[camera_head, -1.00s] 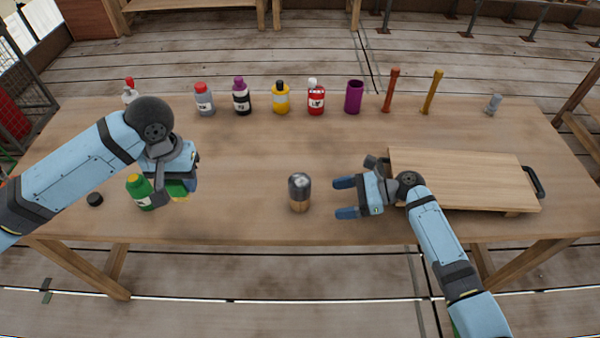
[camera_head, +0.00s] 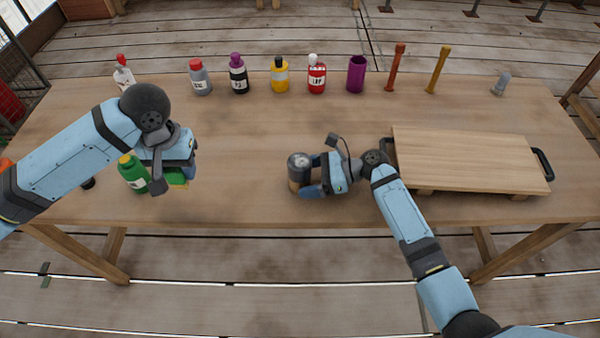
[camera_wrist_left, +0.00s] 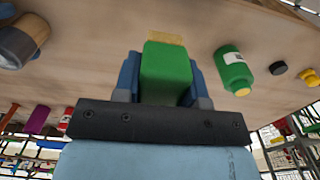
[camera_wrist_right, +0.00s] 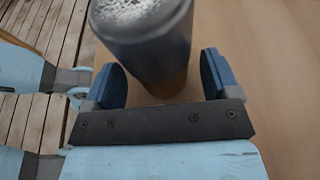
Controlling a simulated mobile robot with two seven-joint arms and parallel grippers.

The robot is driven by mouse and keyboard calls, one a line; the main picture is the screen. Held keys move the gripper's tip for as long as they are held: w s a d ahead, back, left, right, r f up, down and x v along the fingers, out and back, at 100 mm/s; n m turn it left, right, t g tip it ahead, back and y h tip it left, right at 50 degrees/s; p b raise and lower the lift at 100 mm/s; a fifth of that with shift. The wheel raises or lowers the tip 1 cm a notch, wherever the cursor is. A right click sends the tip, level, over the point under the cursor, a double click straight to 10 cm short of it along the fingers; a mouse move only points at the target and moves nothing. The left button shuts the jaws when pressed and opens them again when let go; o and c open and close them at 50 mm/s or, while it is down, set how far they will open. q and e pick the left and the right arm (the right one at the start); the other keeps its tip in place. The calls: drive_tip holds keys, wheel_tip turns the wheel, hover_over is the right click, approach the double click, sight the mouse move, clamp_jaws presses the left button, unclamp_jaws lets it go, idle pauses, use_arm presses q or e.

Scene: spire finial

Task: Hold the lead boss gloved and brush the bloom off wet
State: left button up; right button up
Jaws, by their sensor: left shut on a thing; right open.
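The lead boss (camera_head: 299,168) is a dark grey cylinder with a brown lower part, upright on the table. Its top shows pale speckled bloom in the right wrist view (camera_wrist_right: 128,12). My right gripper (camera_head: 311,176) is open, with its blue fingers on either side of the boss; a gap shows beside the right finger in the right wrist view. My left gripper (camera_head: 170,176) is shut on a green brush (camera_wrist_left: 166,72) with yellow bristles, held left of the boss. A green bottle (camera_head: 132,175) with a white label stands close to the left gripper.
Several bottles, including a red one (camera_head: 317,75), stand along the back beside a purple cup (camera_head: 356,74) and two upright sticks (camera_head: 437,70). A wooden board (camera_head: 465,158) with dark handles lies right. A black cap (camera_wrist_left: 278,68) lies near the green bottle. The table's middle is clear.

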use_arm(q)
drive_tip(key=shift+r, duration=0.1)
use_arm(e)
drive_tip(key=shift+a+f, duration=0.2)
drive_tip(key=shift+a, duration=0.3)
drive_tip(key=c, duration=0.6)
idle(1.0)
use_arm(q)
drive_tip(key=w+d, duration=0.5)
drive_tip(key=d, duration=0.7)
drive_tip(key=r, duration=0.1)
hover_over(300, 160)
drive_tip(key=shift+r, duration=0.1)
drive_tip(key=shift+f, duration=1.85)
